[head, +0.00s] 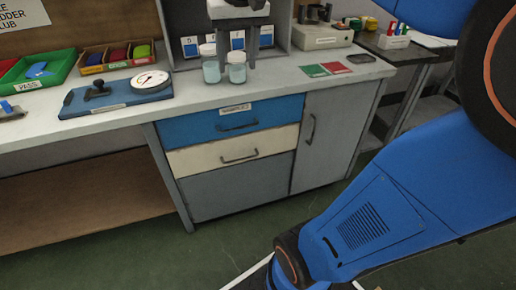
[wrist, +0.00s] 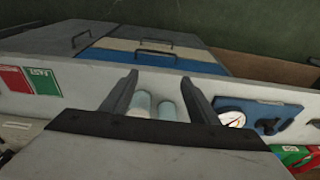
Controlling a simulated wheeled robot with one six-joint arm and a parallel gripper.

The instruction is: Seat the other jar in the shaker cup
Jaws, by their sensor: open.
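Two clear jars with pale blue-green contents stand side by side on the bench, the left jar (head: 210,66) and the right jar (head: 236,71). My gripper (head: 237,58) is open and points down, its fingers on either side of the right jar in the head view. In the wrist view my gripper (wrist: 160,78) is open, with the right jar (wrist: 140,105) and the left jar (wrist: 168,110) both showing between its fingers. I cannot tell whether a finger touches a jar. A beige machine (head: 322,40) with metal parts on top stands at the back right; I cannot make out a shaker cup clearly.
Blue-and-white cards (head: 189,47) stand behind the jars. A blue board (head: 115,98) with a round dial lies to the left, near a green tray (head: 40,75). Green and red cards (head: 324,70) and a dark pad (head: 361,59) lie to the right. The bench front is clear.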

